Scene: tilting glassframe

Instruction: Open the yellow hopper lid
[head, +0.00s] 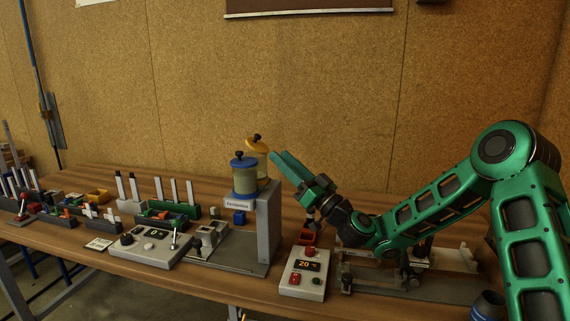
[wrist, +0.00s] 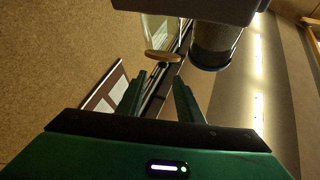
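The yellow hopper lid (head: 257,147) has a black knob and sits at the top of the rear clear hopper on the grey dispenser. In the head view it looks tilted, its right side lower. A tan disc at the end of a clear jar in the wrist view appears to be this lid (wrist: 163,56). My gripper (head: 280,157) is just right of the lid, its fingers pointing up and left toward it. In the wrist view my gripper (wrist: 157,85) has its fingers apart with nothing between them. I cannot tell whether a finger touches the lid.
The blue-lidded hopper (head: 243,175) stands close in front of the yellow one; it also shows in the wrist view (wrist: 214,45). The grey dispenser post (head: 268,220) is below. A button box (head: 304,272) and several small racks occupy the bench. The space above the lids is clear.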

